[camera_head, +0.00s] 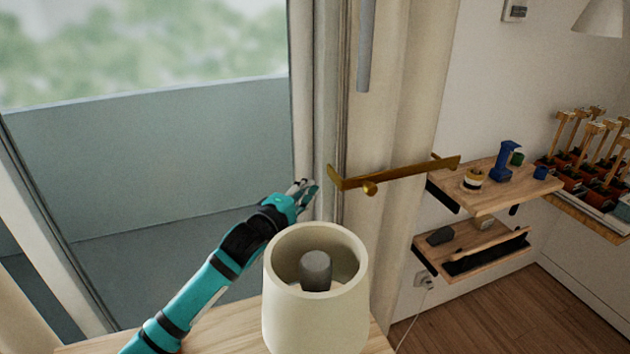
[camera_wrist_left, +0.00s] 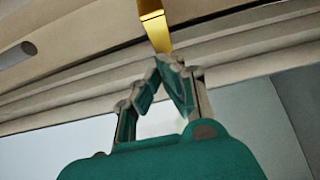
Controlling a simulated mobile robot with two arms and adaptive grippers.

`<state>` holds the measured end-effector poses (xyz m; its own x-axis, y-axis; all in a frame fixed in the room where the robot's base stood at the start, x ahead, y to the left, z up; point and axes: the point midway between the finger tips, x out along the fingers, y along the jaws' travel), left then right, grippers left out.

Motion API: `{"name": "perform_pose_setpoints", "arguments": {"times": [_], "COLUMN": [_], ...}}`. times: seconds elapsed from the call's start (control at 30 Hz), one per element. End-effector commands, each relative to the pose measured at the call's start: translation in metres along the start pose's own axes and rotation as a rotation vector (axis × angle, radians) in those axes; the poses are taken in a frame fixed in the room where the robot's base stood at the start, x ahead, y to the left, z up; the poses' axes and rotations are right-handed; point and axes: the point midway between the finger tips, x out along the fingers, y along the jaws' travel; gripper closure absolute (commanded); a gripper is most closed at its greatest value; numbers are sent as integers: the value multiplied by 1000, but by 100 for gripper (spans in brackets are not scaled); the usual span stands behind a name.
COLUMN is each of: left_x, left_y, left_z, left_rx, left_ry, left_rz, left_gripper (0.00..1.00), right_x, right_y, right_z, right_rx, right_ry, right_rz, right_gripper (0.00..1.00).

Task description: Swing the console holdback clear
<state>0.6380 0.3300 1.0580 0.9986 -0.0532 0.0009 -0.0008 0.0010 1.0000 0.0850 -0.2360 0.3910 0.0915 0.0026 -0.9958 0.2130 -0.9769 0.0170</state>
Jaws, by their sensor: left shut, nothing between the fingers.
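The brass holdback (camera_head: 408,173) is a long flat bar with a small round knob, reaching across in front of the cream curtain from the wall. Its upturned left end lies close to my left gripper (camera_head: 304,187). In the left wrist view the end of the holdback (camera_wrist_left: 155,28) shows just beyond the fingertips of my left gripper (camera_wrist_left: 160,68). The fingers are closed together with nothing between them. I cannot tell whether they touch the brass. My right gripper is in neither view.
Wooden wall shelves (camera_head: 480,190) with small objects are to the right. A large window (camera_head: 150,150) fills the left.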

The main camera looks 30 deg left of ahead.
Motion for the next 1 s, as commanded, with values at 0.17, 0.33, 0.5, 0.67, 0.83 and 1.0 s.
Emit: {"name": "perform_pose_setpoints", "arguments": {"times": [0.17, 0.33, 0.5, 0.67, 0.83, 1.0], "left_x": [-12, -13, -12, -1, 16, 26], "left_y": [0, 0, 0, -6, -13, -15], "left_z": [0, 0, -1, -16, -42, -59], "left_rx": [0, 0, 0, 2, 0, -2], "left_ry": [0, 0, 1, 5, 5, 2], "left_rz": [-1, 0, -1, -11, -15, -4], "left_gripper": [100, 100, 100, 100, 100, 100], "right_x": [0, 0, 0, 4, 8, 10], "right_y": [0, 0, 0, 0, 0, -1], "right_z": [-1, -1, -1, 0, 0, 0], "right_rx": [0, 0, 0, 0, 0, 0], "right_ry": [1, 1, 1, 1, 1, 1], "right_rz": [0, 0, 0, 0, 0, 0], "right_gripper": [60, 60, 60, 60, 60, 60]}}
